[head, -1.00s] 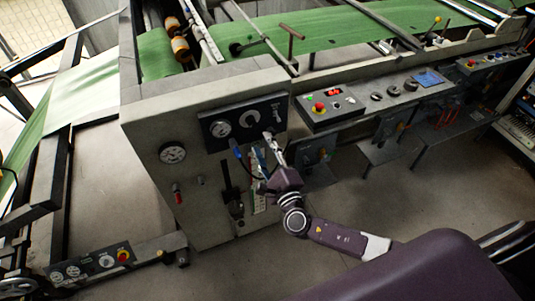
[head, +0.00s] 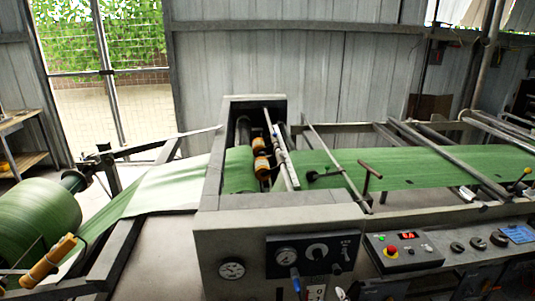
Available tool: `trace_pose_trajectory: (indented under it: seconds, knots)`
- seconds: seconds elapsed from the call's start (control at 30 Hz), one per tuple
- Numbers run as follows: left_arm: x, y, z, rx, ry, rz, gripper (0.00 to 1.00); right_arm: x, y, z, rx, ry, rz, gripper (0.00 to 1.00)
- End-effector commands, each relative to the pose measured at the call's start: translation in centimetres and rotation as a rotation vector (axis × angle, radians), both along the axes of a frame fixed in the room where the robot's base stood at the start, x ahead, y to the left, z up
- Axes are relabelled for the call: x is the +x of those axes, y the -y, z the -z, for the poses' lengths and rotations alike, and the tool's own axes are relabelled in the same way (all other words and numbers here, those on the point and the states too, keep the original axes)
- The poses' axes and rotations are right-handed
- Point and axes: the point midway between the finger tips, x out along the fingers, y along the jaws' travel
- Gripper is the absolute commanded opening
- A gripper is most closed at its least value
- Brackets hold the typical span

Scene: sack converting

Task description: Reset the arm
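Only a small pale tip (head: 341,294), likely of my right gripper, shows at the bottom edge, below the machine's dial panel (head: 312,254). The rest of that gripper and its arm are out of frame, so I cannot see whether it is open or shut. My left gripper is not in view. The grey machine (head: 225,235) stands in the middle, with a round gauge (head: 231,270) on its front face. A blue handle (head: 295,278) hangs below the dial panel.
A green web (head: 420,168) runs across the machine to the right. A large green roll (head: 35,222) is at the left. A control panel (head: 403,250) with a red button and red display is at the lower right. A corrugated wall (head: 290,70) closes the back.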

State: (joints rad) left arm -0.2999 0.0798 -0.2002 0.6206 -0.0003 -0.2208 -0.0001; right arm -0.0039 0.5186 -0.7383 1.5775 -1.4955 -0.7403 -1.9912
Motion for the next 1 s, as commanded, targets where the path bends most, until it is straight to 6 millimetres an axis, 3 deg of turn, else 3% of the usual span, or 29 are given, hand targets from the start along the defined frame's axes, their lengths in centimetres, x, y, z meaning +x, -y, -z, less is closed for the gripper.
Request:
trace_pose_trajectory:
  seconds: [0.03,0.17,0.3,0.37,0.5,0.67,0.8,0.9,0.93,1.0]
  knots:
    - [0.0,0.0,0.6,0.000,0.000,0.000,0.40,-0.3,1.0,3.1,0.082,-0.055,0.033,0.40]
    - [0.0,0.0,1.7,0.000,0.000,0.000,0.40,-2.1,3.9,11.9,0.407,-0.218,0.173,0.40]
    - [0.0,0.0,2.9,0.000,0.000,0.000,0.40,-6.2,6.6,21.6,0.807,-0.361,0.400,0.40]
    - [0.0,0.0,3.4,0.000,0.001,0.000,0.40,-8.5,7.4,25.6,0.980,-0.402,0.514,0.40]
    - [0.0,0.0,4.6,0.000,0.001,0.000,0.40,-15.1,8.5,34.2,1.388,-0.443,0.832,0.40]
    - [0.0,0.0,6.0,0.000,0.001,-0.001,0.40,-24.2,8.3,42.6,1.840,-0.359,1.271,0.40]
    - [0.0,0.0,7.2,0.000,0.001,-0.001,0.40,-33.0,6.7,48.4,2.193,-0.121,1.712,0.40]
    - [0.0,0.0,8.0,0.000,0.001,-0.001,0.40,-38.8,5.3,51.2,2.378,0.146,2.008,0.40]
    - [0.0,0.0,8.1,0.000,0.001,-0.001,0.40,-40.4,4.8,51.9,-2.327,-0.224,-2.009,0.40]
    - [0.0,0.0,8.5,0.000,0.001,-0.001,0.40,-43.4,3.9,53.0,-2.146,-0.377,-1.931,0.40]
